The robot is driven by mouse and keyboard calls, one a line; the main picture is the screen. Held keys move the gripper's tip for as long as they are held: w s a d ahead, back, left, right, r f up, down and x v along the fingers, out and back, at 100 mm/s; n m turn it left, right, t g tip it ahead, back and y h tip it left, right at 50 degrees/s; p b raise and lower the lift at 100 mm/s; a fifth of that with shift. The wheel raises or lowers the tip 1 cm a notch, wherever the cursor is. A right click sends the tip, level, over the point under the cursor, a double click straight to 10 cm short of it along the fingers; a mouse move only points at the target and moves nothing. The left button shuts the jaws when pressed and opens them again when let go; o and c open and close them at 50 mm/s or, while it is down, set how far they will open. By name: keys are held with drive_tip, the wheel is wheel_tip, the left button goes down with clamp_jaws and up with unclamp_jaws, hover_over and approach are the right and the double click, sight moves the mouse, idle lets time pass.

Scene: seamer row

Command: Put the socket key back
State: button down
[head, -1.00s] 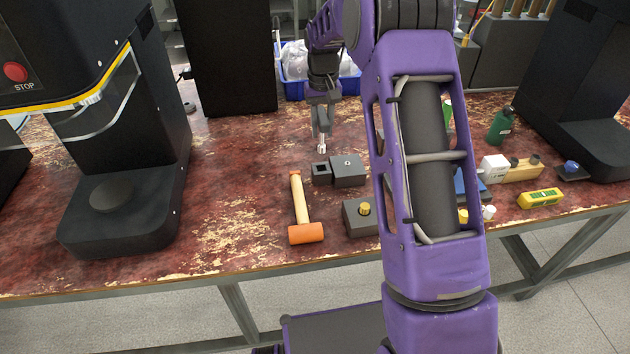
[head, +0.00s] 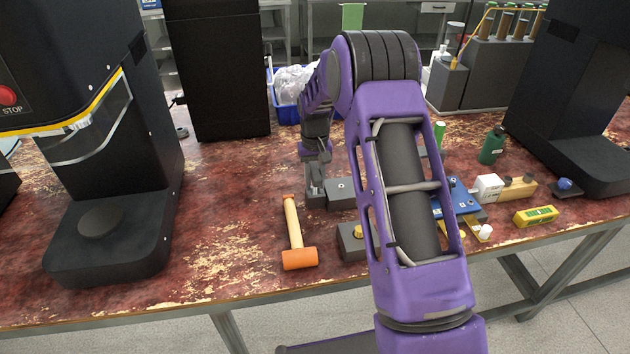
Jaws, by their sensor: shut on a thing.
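My gripper (head: 316,188) points down at the small dark holder (head: 316,203) on the worn red bench, left of my purple arm. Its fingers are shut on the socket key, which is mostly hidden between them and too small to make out. The fingertips overlap the holder's top in this view. I cannot tell how far the key sits inside the holder's square opening. A larger grey block (head: 343,196) with a small round detail on top adjoins the holder on the right.
An orange mallet (head: 299,258) lies just left of the blocks. A grey block with a yellow knob (head: 352,243) stands in front. Black machines (head: 107,240) flank the bench. A green bottle (head: 491,146) and a yellow device (head: 535,216) are at right. Bench left of the mallet is clear.

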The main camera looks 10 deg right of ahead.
drive_tip(key=shift+f, duration=0.15)
drive_tip(key=c, duration=0.6)
unclamp_jaws()
wheel_tip(320, 180, up, 12)
drive_tip(key=shift+r+p, duration=0.2)
drive_tip(key=shift+p, duration=0.6)
